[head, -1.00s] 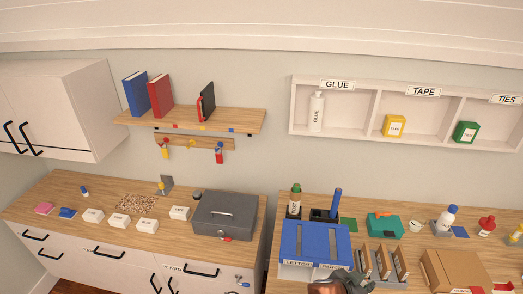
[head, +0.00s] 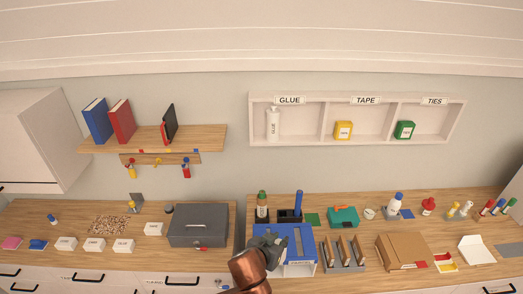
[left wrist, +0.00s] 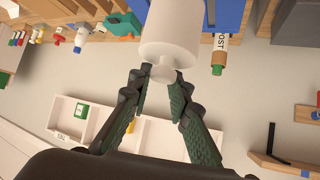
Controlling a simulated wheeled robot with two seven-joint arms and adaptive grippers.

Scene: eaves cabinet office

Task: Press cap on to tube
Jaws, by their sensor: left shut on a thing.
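My left gripper (head: 272,240) is in front of the blue-topped letter box in the head view. In the left wrist view its two fingers (left wrist: 163,78) are shut on the narrow stub of a white cylindrical piece (left wrist: 170,35). The wide end of that piece runs out of the top of the picture. I cannot tell whether it is the tube or the cap, and I cannot make it out in the head view. My right gripper is not in view.
The blue-topped letter box (head: 302,235), a grey divider rack (head: 345,266) and a cardboard box (head: 402,250) stand close by. A white bottle with a blue cap (head: 397,206) and a red-topped item (head: 428,206) are behind. A grey cash box (head: 198,225) sits left.

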